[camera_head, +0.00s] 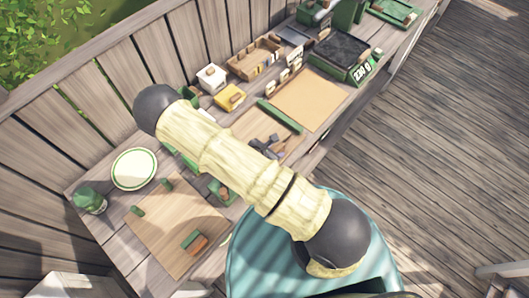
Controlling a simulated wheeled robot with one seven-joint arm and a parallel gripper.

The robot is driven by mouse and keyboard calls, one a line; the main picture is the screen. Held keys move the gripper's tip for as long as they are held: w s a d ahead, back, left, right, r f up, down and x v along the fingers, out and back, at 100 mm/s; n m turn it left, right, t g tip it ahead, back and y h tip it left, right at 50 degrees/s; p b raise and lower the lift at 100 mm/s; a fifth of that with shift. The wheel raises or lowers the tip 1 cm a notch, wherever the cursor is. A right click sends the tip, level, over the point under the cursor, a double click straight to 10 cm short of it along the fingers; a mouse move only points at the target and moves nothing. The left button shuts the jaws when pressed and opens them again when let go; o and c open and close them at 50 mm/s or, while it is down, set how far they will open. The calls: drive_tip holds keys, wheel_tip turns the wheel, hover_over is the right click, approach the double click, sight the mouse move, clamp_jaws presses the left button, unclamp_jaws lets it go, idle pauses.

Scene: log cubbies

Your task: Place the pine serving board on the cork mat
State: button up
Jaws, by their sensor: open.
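A flat tan mat (312,103), which looks like the cork mat, lies on the bench at upper centre, its top bare. Just left of it is a flat brown wooden panel (246,128), partly hidden by my arm. It may be the pine serving board, but I cannot tell for certain. A green bar (280,116) lies between panel and mat. Dark grey finger-like parts, seemingly my gripper (268,144), show beside my arm over the panel's right part. They look apart, with nothing seen between them; my arm hides the rest.
Another wooden panel (160,232) with small green blocks lies at lower left. A cream plate (134,169) and a green jar (90,201) stand near it.

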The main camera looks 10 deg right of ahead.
drive_tip(key=b+v, duration=0.1)
drive_tip(key=v, duration=1)
drive_tip(key=shift+s, duration=0.1)
idle(0.4)
drive_tip(key=s+d+r+m+g+y, duration=0.1)
drive_tip(key=d+r+m+y, duration=0.2)
drive_tip(key=r+m, duration=0.8)
drive_tip(key=s+d+r+m+g+y, duration=0.1)
drive_tip(key=d+r+m+y, duration=0.3)
drive_tip(key=r+m, duration=0.7)
drive_tip(key=s+m, duration=0.1)
drive_tip(key=m, duration=0.2)
drive_tip(key=shift+s+d+g, duration=0.15)
drive_tip(key=shift+d+g, duration=0.1)
drive_tip(key=shift+g, duration=0.15)
